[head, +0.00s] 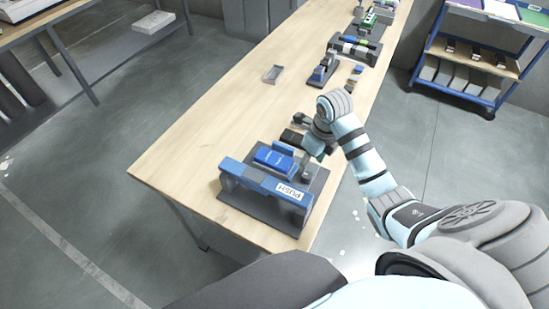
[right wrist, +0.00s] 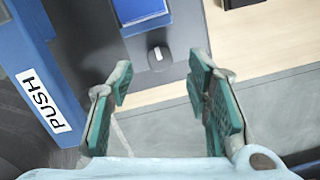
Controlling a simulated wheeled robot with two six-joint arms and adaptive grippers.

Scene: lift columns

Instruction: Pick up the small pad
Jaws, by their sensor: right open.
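I cannot tell for sure which thing is the small pad. A small dark flat piece (head: 291,136) lies on the table just behind the blue PUSH fixture (head: 232,168), and a dark piece (right wrist: 238,3) shows at the top edge of the right wrist view. My right gripper (right wrist: 158,78) is open with nothing between its fingers. It hangs over the right edge of the fixture's grey base (right wrist: 90,60), near a round knob (right wrist: 157,57). In the head view the right gripper (head: 308,166) is small and partly hidden. My left gripper is out of view.
A blue block (head: 273,157) sits in the fixture. A blue cart (head: 470,75) stands at right. The table's left part is clear.

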